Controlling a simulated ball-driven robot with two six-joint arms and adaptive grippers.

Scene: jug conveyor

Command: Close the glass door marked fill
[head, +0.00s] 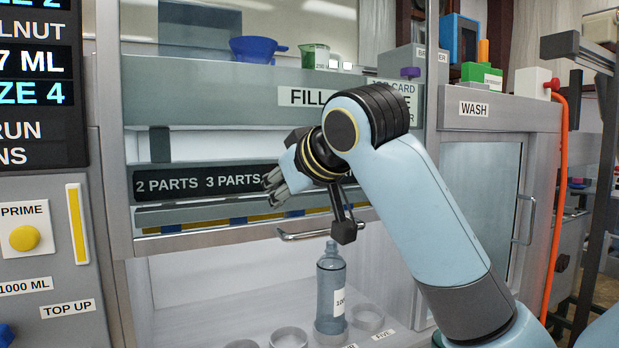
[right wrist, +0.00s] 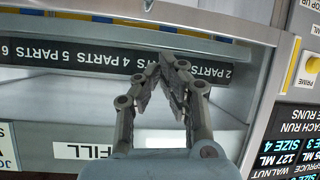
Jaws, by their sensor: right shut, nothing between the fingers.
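The glass door (head: 190,241) at the fill station stands raised, with an open gap below its bottom rail. The FILL sign (head: 305,97) is above it, and the sign also shows upside down in the right wrist view (right wrist: 85,151). A metal bar handle (head: 300,236) juts out from the door's lower edge. My right gripper (head: 272,186) is shut and empty, in front of the glass and above the handle. In the right wrist view the fingertips (right wrist: 167,66) meet in front of the black parts strip (right wrist: 100,62). I cannot tell whether they touch the glass. My left gripper is out of view.
A bottle (head: 330,290) stands in a ring holder under the raised door, with empty rings (head: 288,338) beside it. The wash door (head: 483,190) is to the right, beside an orange hose (head: 555,200). A prime button panel (head: 24,238) is at left.

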